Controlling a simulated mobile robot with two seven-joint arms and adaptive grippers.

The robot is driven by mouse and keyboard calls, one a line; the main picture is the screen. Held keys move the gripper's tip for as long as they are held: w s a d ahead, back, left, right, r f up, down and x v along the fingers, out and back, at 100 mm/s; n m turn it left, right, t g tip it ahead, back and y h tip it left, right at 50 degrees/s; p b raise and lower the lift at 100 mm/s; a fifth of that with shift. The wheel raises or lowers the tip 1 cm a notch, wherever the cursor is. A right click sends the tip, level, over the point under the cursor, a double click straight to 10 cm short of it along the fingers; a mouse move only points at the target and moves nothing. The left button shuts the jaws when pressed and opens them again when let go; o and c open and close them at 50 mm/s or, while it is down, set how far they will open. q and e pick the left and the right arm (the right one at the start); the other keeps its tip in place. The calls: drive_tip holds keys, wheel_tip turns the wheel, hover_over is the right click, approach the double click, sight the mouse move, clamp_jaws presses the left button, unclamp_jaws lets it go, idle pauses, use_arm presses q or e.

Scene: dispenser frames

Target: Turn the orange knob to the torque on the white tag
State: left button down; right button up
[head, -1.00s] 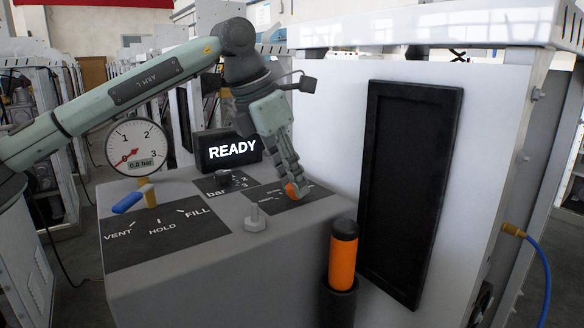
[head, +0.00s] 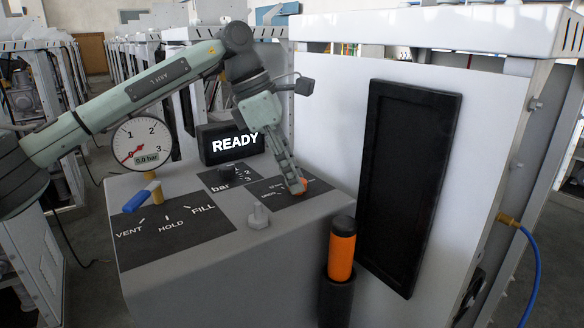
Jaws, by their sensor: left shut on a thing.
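The orange knob (head: 302,185) sits on a dark label plate at the right of the grey console top (head: 235,215). My left gripper (head: 299,184) reaches down from above and is shut on the knob, covering much of it. The markings around the knob are small and partly hidden, so I cannot read its setting. I cannot make out a white tag in this view. My right gripper is not in view.
A gauge (head: 142,143) reads 0.0 bar beside a display (head: 230,143) showing READY. A blue-handled valve (head: 142,197), a black knob (head: 227,173) and a bolt (head: 258,216) stand on the console. An orange-handled tool (head: 342,250) stands in a holder at the front right.

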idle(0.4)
use_arm(q)
drive_tip(key=c, duration=1.2)
unclamp_jaws()
drive_tip(key=v, duration=1.2)
drive_tip(key=shift+r, duration=0.1)
